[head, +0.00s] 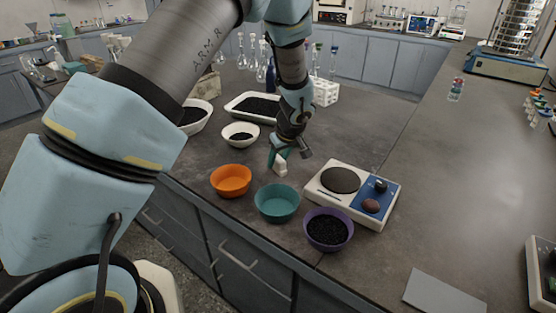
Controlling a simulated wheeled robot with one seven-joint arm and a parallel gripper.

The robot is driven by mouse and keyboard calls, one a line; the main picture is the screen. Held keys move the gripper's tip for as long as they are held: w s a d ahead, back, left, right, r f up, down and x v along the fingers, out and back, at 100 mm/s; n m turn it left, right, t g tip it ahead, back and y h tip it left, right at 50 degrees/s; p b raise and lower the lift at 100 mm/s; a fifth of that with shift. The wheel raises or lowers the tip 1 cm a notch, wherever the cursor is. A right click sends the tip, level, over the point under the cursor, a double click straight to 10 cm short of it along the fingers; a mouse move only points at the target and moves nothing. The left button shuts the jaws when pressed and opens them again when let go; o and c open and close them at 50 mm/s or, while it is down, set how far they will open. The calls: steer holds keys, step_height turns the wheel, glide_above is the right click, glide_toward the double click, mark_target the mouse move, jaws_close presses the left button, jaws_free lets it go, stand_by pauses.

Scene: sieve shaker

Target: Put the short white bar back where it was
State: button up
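A small white piece (281,166), which looks like the short white bar, shows right at the tip of my gripper (284,158), just behind the teal bowl. My gripper points down, low over the dark bench. The white piece is partly covered by the gripper. I cannot tell whether the fingers are closed on it or only beside it, nor whether it touches the bench.
An orange bowl (231,181), a teal bowl (277,203) and a purple bowl (311,226) of dark grains stand near the front edge. A hotplate (387,208) is right of my gripper. A white bowl (228,131) and white tray (233,106) are behind. The right bench is mostly clear.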

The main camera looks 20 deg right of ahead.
steer(key=shift+o, duration=1.1)
steer(key=shift+r, duration=0.15)
steer(key=shift+r, duration=0.2)
steer(key=b+v, duration=0.2)
steer(key=v, duration=0.9)
steer(key=shift+s+r, duration=0.25)
steer(key=shift+r, duration=0.05)
steer(key=w+a+r+g, duration=0.1)
steer(key=w+a+g, duration=0.1)
steer(key=a, duration=1.6)
steer(key=s+a+m, duration=0.1)
steer(key=s+a, duration=0.3)
steer(key=a, duration=0.5)
steer(key=s+a+m, duration=0.1)
steer(key=s+a, duration=0.3)
steer(key=a, duration=0.6)
steer(key=shift+s+r+m+g+h, duration=0.2)
steer(key=shift+r+m+g+h, duration=0.1)
steer(key=shift+r+g+h, duration=0.15)
